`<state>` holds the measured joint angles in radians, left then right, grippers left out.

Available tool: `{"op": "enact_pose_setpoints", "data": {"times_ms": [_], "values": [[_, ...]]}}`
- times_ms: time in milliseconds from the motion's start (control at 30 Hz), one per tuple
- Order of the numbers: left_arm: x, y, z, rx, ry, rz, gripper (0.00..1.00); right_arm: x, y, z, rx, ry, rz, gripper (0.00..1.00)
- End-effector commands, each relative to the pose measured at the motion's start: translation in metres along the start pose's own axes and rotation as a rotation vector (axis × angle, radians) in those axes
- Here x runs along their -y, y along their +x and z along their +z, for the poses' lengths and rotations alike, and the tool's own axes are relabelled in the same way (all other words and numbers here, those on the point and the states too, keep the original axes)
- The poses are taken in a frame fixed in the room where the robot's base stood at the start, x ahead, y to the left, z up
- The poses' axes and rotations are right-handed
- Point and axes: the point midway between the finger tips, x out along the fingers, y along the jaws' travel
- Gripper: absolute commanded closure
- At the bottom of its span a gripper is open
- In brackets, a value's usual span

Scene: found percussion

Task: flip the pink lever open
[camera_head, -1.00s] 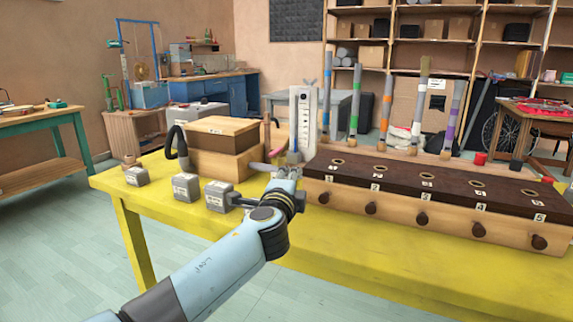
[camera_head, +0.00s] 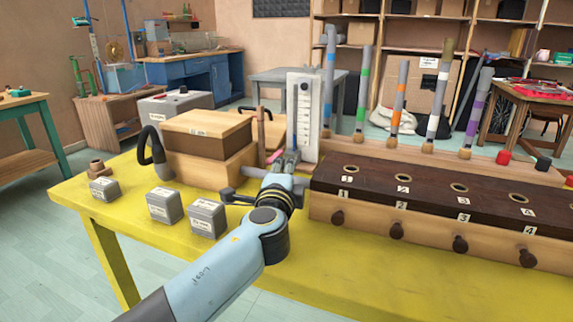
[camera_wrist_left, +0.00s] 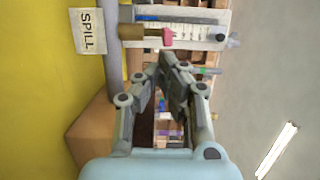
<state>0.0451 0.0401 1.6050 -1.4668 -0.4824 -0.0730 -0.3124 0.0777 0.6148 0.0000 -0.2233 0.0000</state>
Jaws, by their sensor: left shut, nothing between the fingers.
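The pink lever (camera_head: 272,157) shows only in part in the head view, low beside the white scaled panel (camera_head: 302,112) and next to my left gripper (camera_head: 289,157). In the left wrist view, the pink lever (camera_wrist_left: 167,37) is a short pink piece in front of the white panel (camera_wrist_left: 205,32), beside a brown cylinder (camera_wrist_left: 133,33). My left gripper (camera_wrist_left: 172,62) is shut and empty, with its fingertips just short of the pink lever. Whether they touch it I cannot tell. My right gripper is not in view.
A wooden box (camera_head: 207,135) stands left of the panel, with small grey blocks (camera_head: 208,217) in front. A dark-topped row of numbered holes (camera_head: 420,185) lies to the right. A "SPILL" label (camera_wrist_left: 87,31) shows in the wrist view. The yellow table (camera_head: 290,275) is clear in front.

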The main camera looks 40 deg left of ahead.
Motion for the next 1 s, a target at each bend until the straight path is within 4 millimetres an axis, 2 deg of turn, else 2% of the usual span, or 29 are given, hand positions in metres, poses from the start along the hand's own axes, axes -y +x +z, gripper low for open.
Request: {"op": "enact_pose_setpoints", "data": {"times_ms": [100, 400, 1000], "values": [[0.000, -0.002, 0.000, 0.001, 0.000, 0.000, 1.00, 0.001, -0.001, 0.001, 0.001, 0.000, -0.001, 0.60], [0.000, -0.002, 0.000, 0.001, -0.001, 0.000, 1.00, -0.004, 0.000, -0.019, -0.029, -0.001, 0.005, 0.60], [-0.001, -0.003, 0.007, -0.086, 0.001, -0.001, 1.00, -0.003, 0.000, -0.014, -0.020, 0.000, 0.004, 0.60]]}}
